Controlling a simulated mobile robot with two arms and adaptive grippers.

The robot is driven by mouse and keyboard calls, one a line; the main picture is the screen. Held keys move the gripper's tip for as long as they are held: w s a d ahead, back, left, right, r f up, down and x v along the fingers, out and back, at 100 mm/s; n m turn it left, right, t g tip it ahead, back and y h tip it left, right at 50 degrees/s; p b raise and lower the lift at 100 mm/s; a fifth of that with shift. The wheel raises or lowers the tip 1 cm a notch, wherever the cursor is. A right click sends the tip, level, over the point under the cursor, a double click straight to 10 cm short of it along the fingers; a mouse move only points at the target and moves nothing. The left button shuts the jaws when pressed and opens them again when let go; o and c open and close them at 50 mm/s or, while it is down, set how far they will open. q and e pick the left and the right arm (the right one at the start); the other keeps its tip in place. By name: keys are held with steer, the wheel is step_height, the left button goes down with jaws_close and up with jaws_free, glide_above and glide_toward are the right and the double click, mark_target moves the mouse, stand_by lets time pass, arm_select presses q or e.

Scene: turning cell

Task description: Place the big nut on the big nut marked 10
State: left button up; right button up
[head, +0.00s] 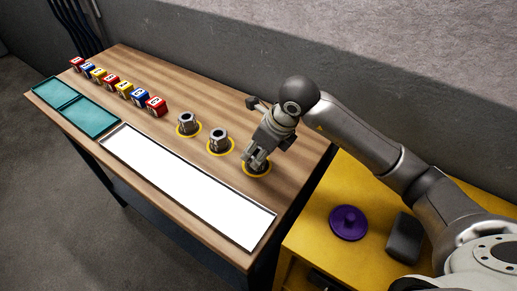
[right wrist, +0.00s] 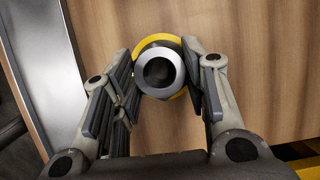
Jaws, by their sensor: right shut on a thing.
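Two grey metal nuts stand upright on the wooden table in the head view: one nut (head: 187,122) at the left and another nut (head: 218,139) in the middle, each inside a yellow ring. My right gripper (head: 257,163) is at the third yellow ring (head: 257,173), at the right end of the row. It is shut on a round-bored grey nut, which the right wrist view shows from above (right wrist: 160,52) between the fingers (right wrist: 160,85). Whether this nut rests on the table or on another part is hidden. No number is readable on the nuts. My left gripper is not in view.
A white panel (head: 185,185) in a metal frame lies along the table's front. Teal trays (head: 85,118) and a row of lettered blocks (head: 124,89) are at the left. A yellow cabinet (head: 310,230) with a purple knobbed disc (head: 348,222) stands at the right.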

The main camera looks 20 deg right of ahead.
steer(key=shift+f, duration=0.1)
steer(key=o, duration=0.7)
steer(key=shift+f, duration=0.1)
steer(key=o, duration=0.4)
steer(key=shift+o, duration=0.2)
steer(key=shift+r, duration=0.4)
steer(key=b+v, duration=0.1)
steer(key=v, duration=1)
steer(key=shift+s+r, duration=0.25)
steer(key=shift+r, duration=0.05)
steer(key=shift+d, duration=0.1)
